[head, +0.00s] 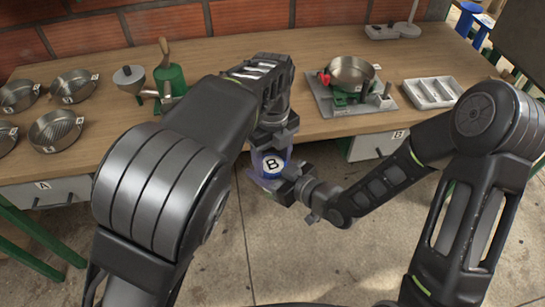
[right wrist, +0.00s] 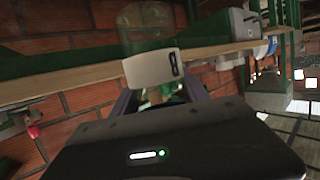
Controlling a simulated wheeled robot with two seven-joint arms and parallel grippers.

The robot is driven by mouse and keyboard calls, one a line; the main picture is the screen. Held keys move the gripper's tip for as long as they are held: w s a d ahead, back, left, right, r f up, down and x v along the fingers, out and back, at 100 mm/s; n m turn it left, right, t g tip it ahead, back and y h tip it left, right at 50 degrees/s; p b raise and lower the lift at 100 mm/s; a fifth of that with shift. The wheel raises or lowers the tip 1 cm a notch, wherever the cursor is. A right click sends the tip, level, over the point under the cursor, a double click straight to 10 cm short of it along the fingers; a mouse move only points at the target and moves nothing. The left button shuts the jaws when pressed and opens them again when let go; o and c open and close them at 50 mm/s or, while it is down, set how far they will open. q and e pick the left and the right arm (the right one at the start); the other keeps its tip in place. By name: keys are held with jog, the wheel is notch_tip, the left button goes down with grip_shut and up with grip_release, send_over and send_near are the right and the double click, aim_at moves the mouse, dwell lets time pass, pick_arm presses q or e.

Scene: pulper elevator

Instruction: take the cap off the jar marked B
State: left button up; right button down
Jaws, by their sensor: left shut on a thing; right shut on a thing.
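The jar marked B (head: 272,163) is held in the air in front of the bench edge. It looks clear and bluish, with a white patch bearing the B. My left gripper (head: 274,136) is shut on it from above in the picture. My right gripper (head: 278,184) is shut on it from below right. The fingers cover much of the jar, and I cannot make out the cap's edge or which part each gripper holds. In the right wrist view, a white patch with a dark mark (right wrist: 153,68) stands beyond my fingers, with a see-through shape above it.
The wooden bench (head: 220,110) runs behind, against a brick wall. On it are several round pans (head: 56,130), a green hand mill (head: 170,78), a scale with a metal bowl (head: 351,75) and a white slotted tray (head: 433,92). Open floor lies below the jar.

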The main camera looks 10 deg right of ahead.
pick_arm(q)
jog(key=n, duration=0.6)
jog(key=shift+r, duration=0.1)
jog(key=o, duration=1.5)
jog(key=shift+o, duration=0.2)
jog(key=shift+r, duration=2.25)
jog(key=shift+c, duration=0.3)
